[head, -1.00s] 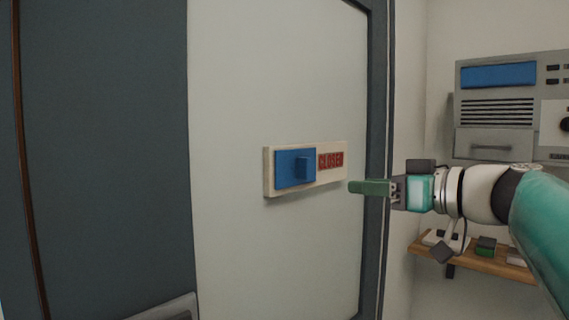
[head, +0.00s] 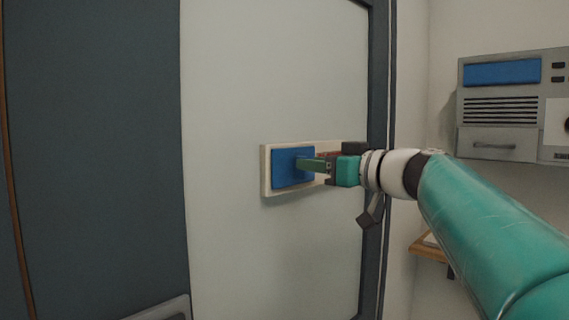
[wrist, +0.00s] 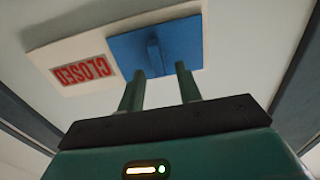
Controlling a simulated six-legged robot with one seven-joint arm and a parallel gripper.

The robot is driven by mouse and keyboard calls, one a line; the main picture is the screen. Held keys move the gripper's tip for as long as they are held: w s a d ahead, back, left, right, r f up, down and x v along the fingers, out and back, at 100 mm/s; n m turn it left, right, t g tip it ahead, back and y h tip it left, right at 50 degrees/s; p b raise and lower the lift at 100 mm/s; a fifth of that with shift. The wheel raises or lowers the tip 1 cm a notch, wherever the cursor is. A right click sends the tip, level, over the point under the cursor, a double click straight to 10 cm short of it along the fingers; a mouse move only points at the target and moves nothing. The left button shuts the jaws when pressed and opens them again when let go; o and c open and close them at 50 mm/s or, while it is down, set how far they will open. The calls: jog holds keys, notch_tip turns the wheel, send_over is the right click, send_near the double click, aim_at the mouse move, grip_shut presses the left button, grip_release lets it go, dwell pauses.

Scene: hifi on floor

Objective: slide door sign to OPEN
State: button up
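The door sign (head: 266,183) is a cream board on the pale door. Its blue slider (head: 285,168) covers the left part in the head view. In the wrist view the blue slider (wrist: 189,50) has a raised blue tab (wrist: 154,57), and the red word CLOSED (wrist: 84,71) shows upside down beside it. My gripper (head: 305,164) is at the tab in the head view and hides most of the lettering. In the wrist view my gripper (wrist: 156,78) is open, with its two green fingers apart and the tab between or just beyond their tips. Contact cannot be told.
A dark door frame (head: 379,120) stands right of the sign. A grey wall unit with a blue panel (head: 502,73) and a small wooden shelf (head: 430,248) are farther right. The door face around the sign is clear.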

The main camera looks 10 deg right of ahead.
jog(key=shift+x, duration=1.05)
grip_shut()
jog(key=shift+d, duration=0.1)
jog(key=w+d, duration=0.8)
jog(key=d, duration=0.3)
jog(key=shift+d+r, duration=0.1)
